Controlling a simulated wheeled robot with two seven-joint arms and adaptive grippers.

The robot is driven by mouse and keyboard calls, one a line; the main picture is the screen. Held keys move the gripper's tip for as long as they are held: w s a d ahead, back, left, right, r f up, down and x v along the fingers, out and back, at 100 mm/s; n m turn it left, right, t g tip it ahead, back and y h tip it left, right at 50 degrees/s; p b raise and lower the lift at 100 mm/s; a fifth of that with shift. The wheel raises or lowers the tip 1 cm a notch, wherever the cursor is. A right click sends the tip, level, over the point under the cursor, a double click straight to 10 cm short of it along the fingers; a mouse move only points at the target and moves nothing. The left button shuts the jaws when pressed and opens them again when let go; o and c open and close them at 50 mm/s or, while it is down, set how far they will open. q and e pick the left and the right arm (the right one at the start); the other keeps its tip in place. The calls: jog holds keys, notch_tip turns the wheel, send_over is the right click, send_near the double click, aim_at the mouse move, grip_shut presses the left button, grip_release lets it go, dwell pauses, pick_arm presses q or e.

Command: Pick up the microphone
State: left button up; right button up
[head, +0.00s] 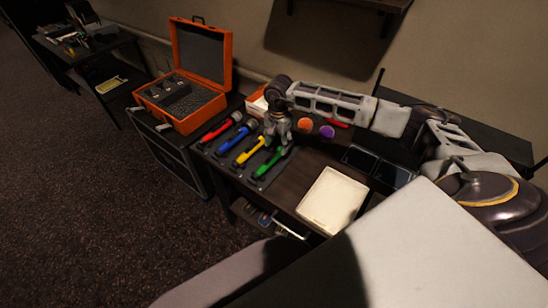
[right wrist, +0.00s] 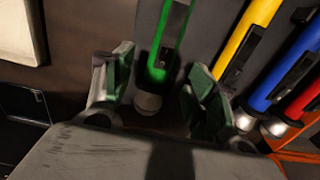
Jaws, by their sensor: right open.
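Several microphones lie side by side on a dark mat on the desk: a red one (head: 216,131), a blue one (head: 233,140), a yellow one (head: 250,151) and a green one (head: 269,163). My right gripper (head: 278,137) hangs over the far end of the green and yellow ones. In the right wrist view, the open right gripper (right wrist: 160,65) has a finger on each side of the green microphone (right wrist: 166,42), whose silver end shows between them. I cannot tell whether the fingers touch it. The yellow microphone (right wrist: 243,42) lies just outside one finger. My left gripper is not in view.
An open orange case (head: 183,117) with foam stands left of the desk. A cream box (head: 333,200) lies to the right on the desk, with dark flat devices (head: 376,165) beyond it. Orange and purple round pieces (head: 305,125) lie behind my gripper.

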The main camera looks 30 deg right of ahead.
aim_at(278, 150)
jog(key=shift+f+p, duration=0.45)
jog(key=shift+f, duration=2.05)
jog(key=shift+w+r, duration=0.1)
grip_shut()
